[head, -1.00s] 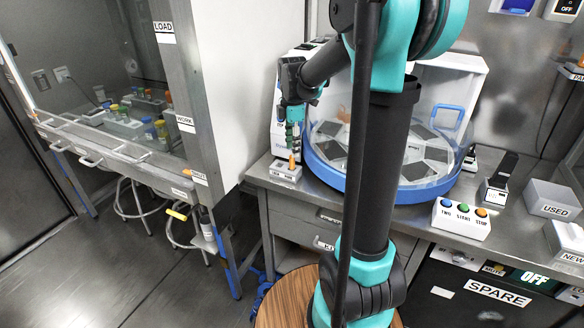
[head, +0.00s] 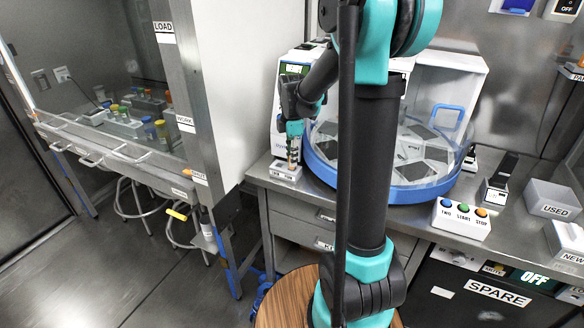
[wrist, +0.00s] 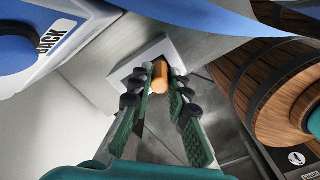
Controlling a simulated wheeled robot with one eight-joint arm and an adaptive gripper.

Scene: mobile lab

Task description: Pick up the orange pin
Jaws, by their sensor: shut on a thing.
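The orange pin (wrist: 160,78) stands between my fingertips in the wrist view, its top end facing the camera. It is at a small white block (wrist: 141,59), which sits on the bench near its left front edge. The block also shows in the head view (head: 286,172). My gripper (head: 293,158) points down over the block and is shut on the pin; in the wrist view its green fingers (wrist: 161,88) lie on both sides of it. In the head view the fingers hide most of the pin. I cannot tell whether its lower end is still inside the block.
A blue-rimmed round machine (head: 395,190) with a clear lid stands close to the right of my gripper. A white instrument (head: 290,95) stands behind it. A button box (head: 461,218) and a grey USED box (head: 552,199) are farther right. The white cabinet (head: 235,90) is to the left.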

